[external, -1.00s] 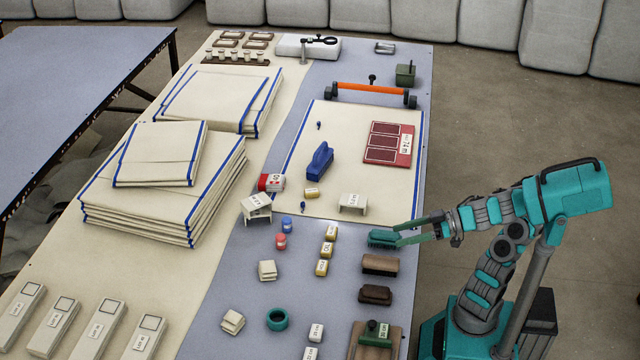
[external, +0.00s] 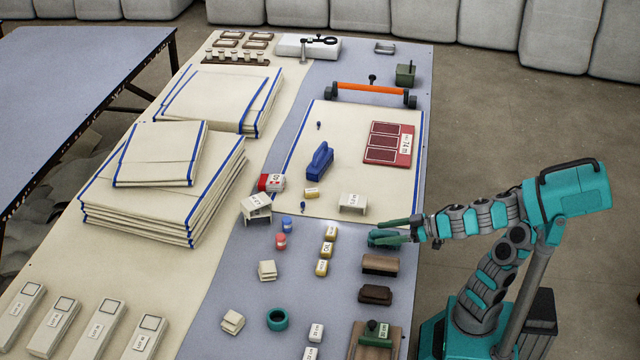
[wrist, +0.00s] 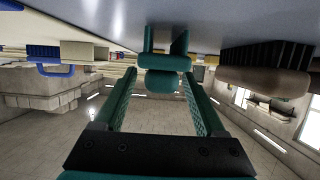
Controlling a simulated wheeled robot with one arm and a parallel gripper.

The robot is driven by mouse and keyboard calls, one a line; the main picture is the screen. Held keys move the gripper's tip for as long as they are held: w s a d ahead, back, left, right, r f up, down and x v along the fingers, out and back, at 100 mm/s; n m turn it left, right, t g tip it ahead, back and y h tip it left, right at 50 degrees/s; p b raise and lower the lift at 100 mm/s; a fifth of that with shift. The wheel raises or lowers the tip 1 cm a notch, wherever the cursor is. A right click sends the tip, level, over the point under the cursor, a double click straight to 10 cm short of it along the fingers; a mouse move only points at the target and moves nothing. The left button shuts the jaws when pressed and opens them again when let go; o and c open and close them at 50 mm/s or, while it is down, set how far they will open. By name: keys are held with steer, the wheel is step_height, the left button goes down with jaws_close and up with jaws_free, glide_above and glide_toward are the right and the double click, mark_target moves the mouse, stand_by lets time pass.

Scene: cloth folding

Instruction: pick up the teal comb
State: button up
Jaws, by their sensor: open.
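The teal comb (external: 376,236) lies on the grey part of the table near its right edge, partly hidden by my gripper (external: 384,231). In the wrist view the comb (wrist: 164,62) shows as a teal piece with upright parts, straight ahead at the finger ends. My gripper (wrist: 158,78) is open, with one green finger on either side of the comb's line and an empty gap between them. I cannot tell whether the fingers touch the comb.
A brown brush-like block (external: 380,264) lies just in front of the comb, with a darker one (external: 375,294) beyond it. A small white stand (external: 353,202) is behind the comb. Yellow labelled blocks (external: 326,249) stand to its left, with clear grey table between.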

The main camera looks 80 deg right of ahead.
steer(key=shift+c, duration=0.2)
jaws_close()
stand_by(0.6)
